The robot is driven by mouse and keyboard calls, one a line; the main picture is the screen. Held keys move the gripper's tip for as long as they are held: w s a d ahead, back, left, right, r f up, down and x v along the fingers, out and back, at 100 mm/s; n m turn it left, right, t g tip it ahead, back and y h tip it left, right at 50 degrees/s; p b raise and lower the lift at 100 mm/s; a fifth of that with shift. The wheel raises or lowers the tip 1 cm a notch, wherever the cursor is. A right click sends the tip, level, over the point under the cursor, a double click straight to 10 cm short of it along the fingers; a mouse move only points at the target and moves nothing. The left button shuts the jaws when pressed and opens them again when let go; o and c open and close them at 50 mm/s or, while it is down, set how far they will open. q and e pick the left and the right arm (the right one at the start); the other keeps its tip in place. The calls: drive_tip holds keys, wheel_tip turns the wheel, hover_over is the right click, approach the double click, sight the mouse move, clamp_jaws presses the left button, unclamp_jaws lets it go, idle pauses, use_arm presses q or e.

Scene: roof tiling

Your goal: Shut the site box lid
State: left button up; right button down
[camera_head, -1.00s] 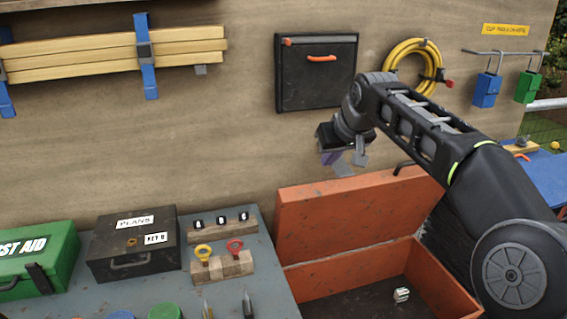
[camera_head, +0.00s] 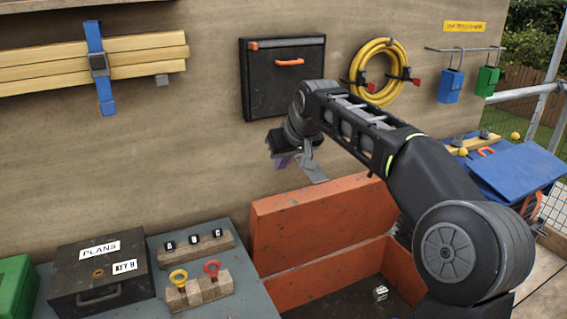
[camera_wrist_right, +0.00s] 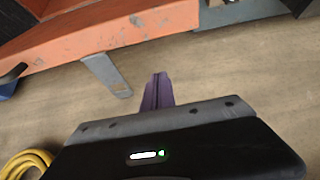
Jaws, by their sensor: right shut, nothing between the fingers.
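The orange-red site box (camera_head: 398,268) stands open at the lower centre of the head view. Its lid (camera_head: 322,217) stands raised at the back, close to the plywood wall; part of it also shows in the wrist view (camera_wrist_right: 120,35). A grey tab (camera_wrist_right: 105,74) with a hole sticks out at the lid's edge. My right gripper (camera_head: 284,161) is above the lid's upper edge, its purple fingers shut and empty. The wrist view shows the fingers (camera_wrist_right: 157,92) apart from the lid and tab. My left gripper is not in view.
A grey bench left of the box holds a black plans box (camera_head: 98,275) and wooden blocks (camera_head: 198,290) with rings. A black wall cabinet (camera_head: 283,78) and a yellow hose (camera_head: 383,42) hang behind my arm. A blue box (camera_head: 515,168) is at right.

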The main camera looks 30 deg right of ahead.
drive_tip(key=f, duration=0.2)
drive_tip(key=w+f, duration=0.1)
drive_tip(key=f, duration=0.4)
drive_tip(key=shift+w, duration=0.4)
drive_tip(key=shift+s+f, duration=0.2)
drive_tip(key=shift+s, duration=0.3)
